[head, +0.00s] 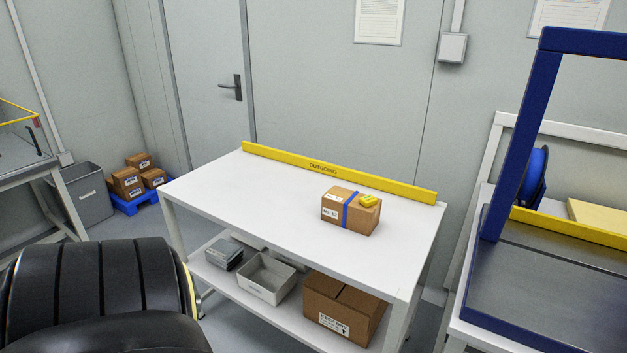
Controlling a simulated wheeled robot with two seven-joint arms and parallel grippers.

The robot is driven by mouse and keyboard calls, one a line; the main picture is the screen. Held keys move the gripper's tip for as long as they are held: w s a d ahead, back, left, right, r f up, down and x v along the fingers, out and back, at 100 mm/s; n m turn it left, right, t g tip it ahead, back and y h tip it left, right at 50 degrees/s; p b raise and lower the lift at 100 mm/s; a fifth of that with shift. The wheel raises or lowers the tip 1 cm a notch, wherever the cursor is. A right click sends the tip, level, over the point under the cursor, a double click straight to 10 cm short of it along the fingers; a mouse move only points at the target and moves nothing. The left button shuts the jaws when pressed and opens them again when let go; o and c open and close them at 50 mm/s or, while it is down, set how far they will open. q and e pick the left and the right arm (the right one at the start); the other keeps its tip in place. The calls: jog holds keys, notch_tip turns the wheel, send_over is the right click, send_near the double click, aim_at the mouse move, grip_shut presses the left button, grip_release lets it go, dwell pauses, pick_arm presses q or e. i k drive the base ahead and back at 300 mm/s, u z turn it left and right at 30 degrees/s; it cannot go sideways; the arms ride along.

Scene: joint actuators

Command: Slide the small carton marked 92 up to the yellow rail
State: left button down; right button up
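A small brown carton (343,221) with a blue band, white labels and a yellow item on its top sits on the white table (250,200), right of the middle. The label print is too small to read for certain. The yellow rail (290,162), marked OUTGOING, runs along the table's back edge. The carton stands in front of the rail's right half, with a strip of table visible between them on the left side. Neither of my grippers is in view.
The tabletop left of the carton is clear. The lower shelf holds a grey bin (266,292) and a larger carton (330,318). A blue-framed bench (540,290) stands at the right. Several cartons sit on a blue pallet (138,205).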

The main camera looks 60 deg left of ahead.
aim_at(341, 206)
jog(key=u, duration=0.95)
jog(key=i, duration=0.15)
jog(key=u, duration=0.05)
